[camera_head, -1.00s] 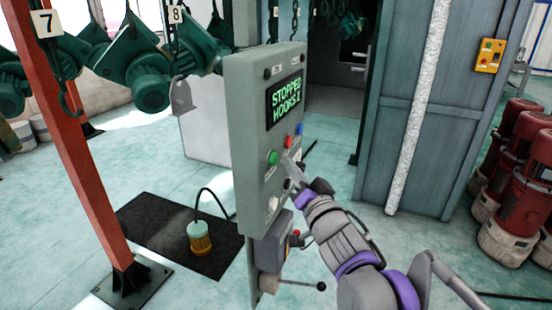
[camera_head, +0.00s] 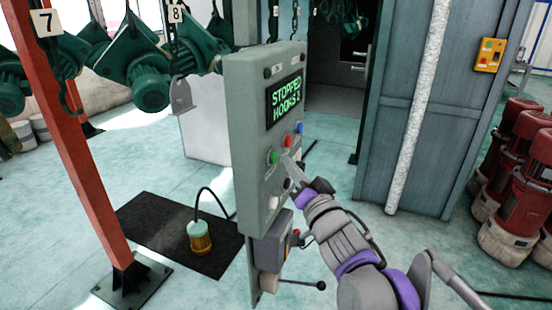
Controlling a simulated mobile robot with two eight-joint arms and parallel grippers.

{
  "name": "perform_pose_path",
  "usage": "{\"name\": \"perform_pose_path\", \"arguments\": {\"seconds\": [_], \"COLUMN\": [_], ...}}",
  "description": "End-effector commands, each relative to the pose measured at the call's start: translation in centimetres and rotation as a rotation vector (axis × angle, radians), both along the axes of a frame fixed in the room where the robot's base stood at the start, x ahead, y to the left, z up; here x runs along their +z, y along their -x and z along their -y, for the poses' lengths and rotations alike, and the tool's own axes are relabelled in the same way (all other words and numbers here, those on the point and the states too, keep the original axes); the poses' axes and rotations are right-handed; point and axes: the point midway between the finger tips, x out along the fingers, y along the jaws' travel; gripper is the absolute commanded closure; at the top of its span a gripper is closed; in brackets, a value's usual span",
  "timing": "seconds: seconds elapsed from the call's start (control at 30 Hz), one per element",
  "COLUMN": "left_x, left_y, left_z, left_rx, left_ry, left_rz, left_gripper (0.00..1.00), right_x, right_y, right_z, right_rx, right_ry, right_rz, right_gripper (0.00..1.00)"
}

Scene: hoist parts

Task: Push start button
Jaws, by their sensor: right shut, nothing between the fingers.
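The grey control panel (camera_head: 250,130) stands upright in the middle of the head view. Its screen (camera_head: 286,99) reads "STOPPED" with a "HOOKS" line below. A green button (camera_head: 273,157), a red button (camera_head: 288,141) and a blue button (camera_head: 299,128) sit in a slanting row under the screen. The green button is probably the start button; its label is too small to read. My right gripper (camera_head: 287,162) is shut and empty, its tip close to the panel, just right of the green button. I cannot tell whether it touches the panel. My left gripper is out of view.
A lever (camera_head: 305,285) juts out below the panel. A red-orange post (camera_head: 85,150) and green hoists (camera_head: 145,75) are at the left. A yellow pendant (camera_head: 200,238) rests on a dark mat (camera_head: 150,225). Red machines (camera_head: 515,185) stand at the right.

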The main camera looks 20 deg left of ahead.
Motion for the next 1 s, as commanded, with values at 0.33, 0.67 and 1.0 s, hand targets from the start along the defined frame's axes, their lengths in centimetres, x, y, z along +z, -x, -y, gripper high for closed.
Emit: {"name": "perform_pose_path", "arguments": {"seconds": [0.33,0.67,1.0], "left_x": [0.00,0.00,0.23], "left_y": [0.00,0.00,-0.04], "left_z": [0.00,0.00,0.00], "left_rx": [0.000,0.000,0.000], "left_ry": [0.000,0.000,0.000], "left_rz": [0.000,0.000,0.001], "left_gripper": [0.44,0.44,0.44], "right_x": [0.00,0.00,0.04], "right_y": [0.00,0.00,-0.02], "right_z": [0.00,0.00,-0.77], "right_rx": [0.000,0.000,0.001], "right_ry": [0.000,0.000,0.000], "right_rz": [0.000,0.000,0.001], "right_gripper": [1.00,1.00,1.00]}}
